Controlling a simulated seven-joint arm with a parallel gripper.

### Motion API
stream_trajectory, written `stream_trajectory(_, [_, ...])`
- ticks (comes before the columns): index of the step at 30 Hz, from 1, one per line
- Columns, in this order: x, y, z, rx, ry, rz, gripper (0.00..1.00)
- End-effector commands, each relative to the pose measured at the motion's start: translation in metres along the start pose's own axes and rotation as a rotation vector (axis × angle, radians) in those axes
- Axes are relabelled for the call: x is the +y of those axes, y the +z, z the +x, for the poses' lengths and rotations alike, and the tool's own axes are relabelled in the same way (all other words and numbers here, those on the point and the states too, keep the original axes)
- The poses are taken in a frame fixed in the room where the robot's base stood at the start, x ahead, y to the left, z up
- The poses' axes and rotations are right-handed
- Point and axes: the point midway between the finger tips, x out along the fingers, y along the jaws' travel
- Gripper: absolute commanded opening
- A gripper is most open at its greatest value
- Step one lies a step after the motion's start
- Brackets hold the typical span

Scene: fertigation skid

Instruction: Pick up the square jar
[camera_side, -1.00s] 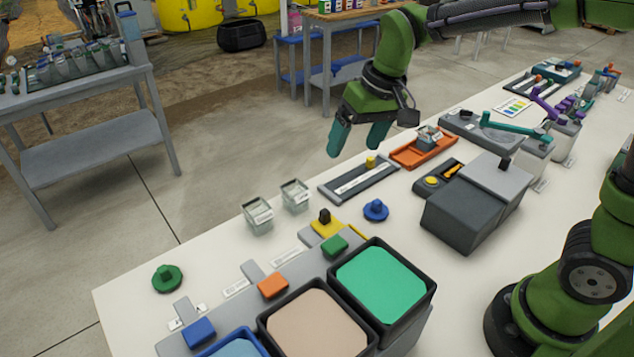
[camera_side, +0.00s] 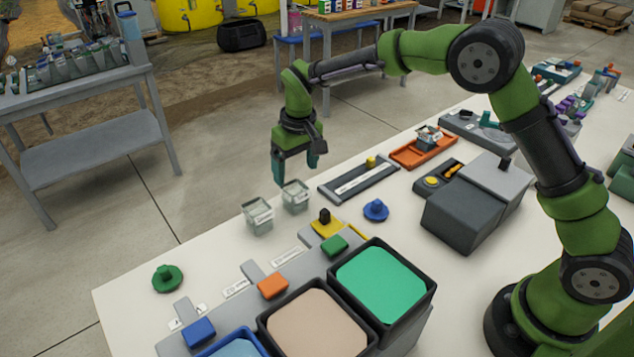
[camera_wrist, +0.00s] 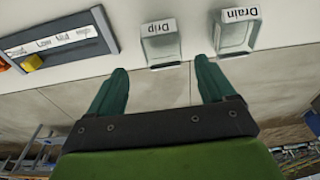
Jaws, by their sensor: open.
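Two clear glass jars with square outlines stand upright near the table's far edge. One (camera_side: 295,197), labelled "Drip" in the wrist view (camera_wrist: 160,47), is the right one in the side view. The other (camera_side: 258,217), labelled "Drain" in the wrist view (camera_wrist: 238,33), stands to its left. My gripper (camera_side: 295,174) is open and empty, pointing down close above the Drip jar. In the wrist view my gripper (camera_wrist: 161,66) has its fingertips spread to either side of the Drip jar, which shows just beyond them. Whether they touch cannot be told.
A dark strip with a yellow knob (camera_side: 358,180) lies right of the jars. A blue knobbed disc (camera_side: 376,210) and a yellow block with a black knob (camera_side: 326,224) are nearby. An orange tray (camera_side: 408,156) holds another small container. Large coloured bins (camera_side: 382,283) stand in front.

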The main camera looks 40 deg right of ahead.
Motion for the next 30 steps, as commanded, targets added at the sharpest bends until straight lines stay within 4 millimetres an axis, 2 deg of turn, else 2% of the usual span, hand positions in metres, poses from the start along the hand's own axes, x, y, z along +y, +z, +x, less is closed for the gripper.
stream_trajectory(3, [0.000,0.001,0.021,-0.002,0.001,0.000,0.83])
stream_trajectory(11, [-0.001,0.002,0.040,-0.002,0.000,0.001,0.83])
stream_trajectory(18, [-0.004,0.006,0.075,-0.003,0.000,0.001,0.83])
stream_trajectory(22, [-0.004,0.006,0.085,0.000,0.000,0.001,0.83])
stream_trajectory(29, [-0.004,0.005,0.085,0.001,-0.001,0.001,0.83])
stream_trajectory(30, [-0.004,0.005,0.085,0.001,-0.001,0.001,0.77])
